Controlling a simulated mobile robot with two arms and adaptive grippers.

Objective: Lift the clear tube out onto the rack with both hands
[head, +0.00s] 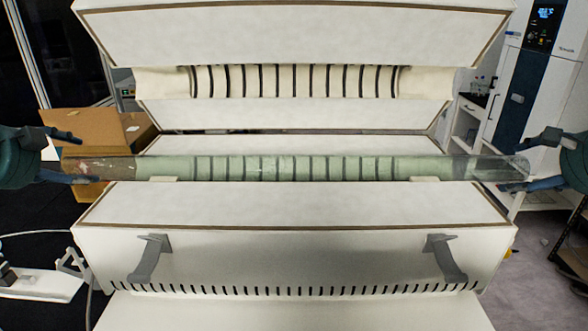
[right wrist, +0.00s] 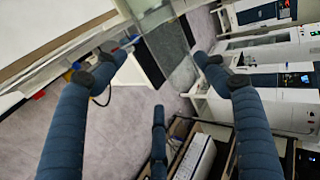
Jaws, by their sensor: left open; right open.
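The clear tube (head: 300,168) lies level across the open white furnace-like box (head: 290,207) in the head view, its two ends sticking out past the box sides. My left gripper (head: 72,158) is open around the tube's left end, one finger above and one below. My right gripper (head: 545,160) is open at the tube's right end, its fingers above and below it. In the right wrist view the tube's end (right wrist: 170,50) shows between the open fingertips of my right gripper (right wrist: 165,58). Whether the fingers touch the glass cannot be told.
The box's raised lid (head: 295,40) hangs above the tube. Two grey brackets (head: 150,258) (head: 445,258) stand on the box's front. A cardboard box (head: 105,130) is behind at left, and a tall white and blue machine (head: 535,80) at right.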

